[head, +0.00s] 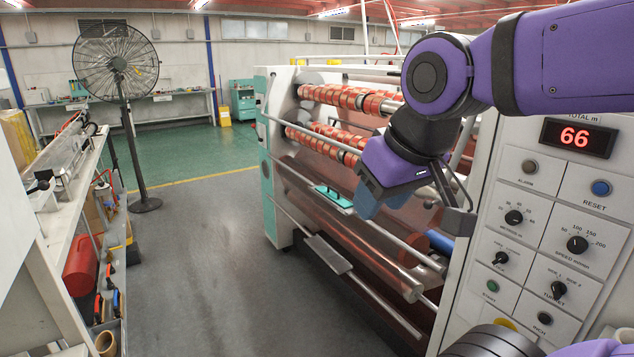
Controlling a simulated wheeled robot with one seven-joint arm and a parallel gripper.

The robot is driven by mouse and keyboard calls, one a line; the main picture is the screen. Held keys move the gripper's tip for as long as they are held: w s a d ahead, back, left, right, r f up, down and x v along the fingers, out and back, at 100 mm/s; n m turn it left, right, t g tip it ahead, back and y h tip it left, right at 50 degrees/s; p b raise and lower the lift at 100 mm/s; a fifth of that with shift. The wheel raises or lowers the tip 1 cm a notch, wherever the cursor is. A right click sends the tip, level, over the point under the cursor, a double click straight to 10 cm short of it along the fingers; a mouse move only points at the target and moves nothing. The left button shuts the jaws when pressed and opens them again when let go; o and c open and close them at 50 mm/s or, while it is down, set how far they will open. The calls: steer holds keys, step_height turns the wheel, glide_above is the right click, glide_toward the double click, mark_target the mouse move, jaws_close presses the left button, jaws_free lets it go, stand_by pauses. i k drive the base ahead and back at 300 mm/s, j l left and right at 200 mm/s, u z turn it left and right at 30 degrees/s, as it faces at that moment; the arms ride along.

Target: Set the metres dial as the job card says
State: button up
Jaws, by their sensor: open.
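The metres dial (514,217) is a small black knob on the pale control panel, with numbers around it and a label below that is too small to read surely. Its exact pointer setting cannot be read. My purple arm reaches in from the upper right and bends down left of the panel. My gripper (452,192) is open, with dark fingers, and appears empty. In the picture it is left of the dial and apart from it. No job card can be made out.
The panel also has a red display (579,138) reading 66, a blue reset button (600,188), a speed dial (577,244), a turret switch (558,289) and a green start button (492,286). Rollers with red tape (345,97) stand behind my gripper. A fan (118,65) stands left; open floor lies between.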

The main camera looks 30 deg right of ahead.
mark_target(513, 217)
steer(key=i, duration=1.2)
steer(key=i+z, duration=0.6)
steer(key=z, duration=0.4)
steer(key=i+j+z, duration=0.1)
steer(key=z, duration=0.35)
steer(key=i+j+z, duration=0.1)
steer(key=z, duration=0.4)
steer(key=j+z, duration=0.15)
steer(key=z, duration=0.35)
steer(key=j+z, duration=0.15)
steer(key=z, duration=0.35)
steer(key=j+z, duration=0.15)
steer(key=z, duration=0.35)
steer(key=j+z, duration=0.15)
steer(key=z, duration=0.35)
steer(key=j+z, duration=0.2)
steer(key=z, duration=0.25)
steer(key=k+j+z, duration=0.15)
steer(key=z, duration=0.35)
steer(key=k+j+z, duration=0.1)
steer(key=z, duration=0.35)
steer(key=k+j+z, duration=0.1)
steer(key=z, duration=0.4)
